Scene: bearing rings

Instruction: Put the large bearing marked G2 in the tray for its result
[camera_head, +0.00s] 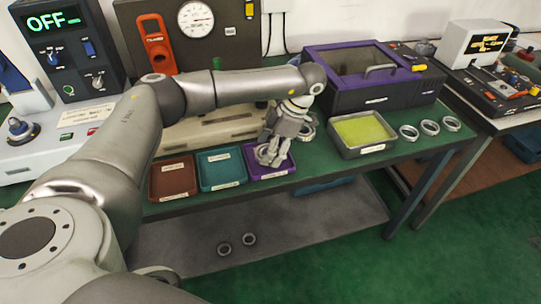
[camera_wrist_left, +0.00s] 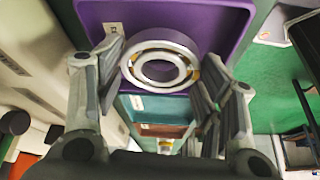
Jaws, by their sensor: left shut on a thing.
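My left gripper (camera_head: 272,150) reaches down over the purple tray (camera_head: 289,168), at the right end of a row of three trays. It is shut on a large bearing (camera_head: 264,156), a silver double ring with some brass colour between the rings. In the left wrist view the bearing (camera_wrist_left: 160,60) sits between the fingers of my gripper (camera_wrist_left: 160,85), with the purple tray (camera_wrist_left: 232,18) behind it. I cannot tell whether the bearing touches the tray floor. No G2 mark is readable. The teal tray (camera_head: 221,185) and brown tray (camera_head: 173,191) look empty. My right gripper is not in view.
Another ring (camera_head: 309,128) lies just behind my gripper, partly hidden. A grey tray with a yellow-green bottom (camera_head: 362,152) and three rings (camera_head: 430,127) stand to the right. A purple-black box (camera_head: 370,98) is behind. Two rings (camera_head: 236,244) lie on the lower shelf.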

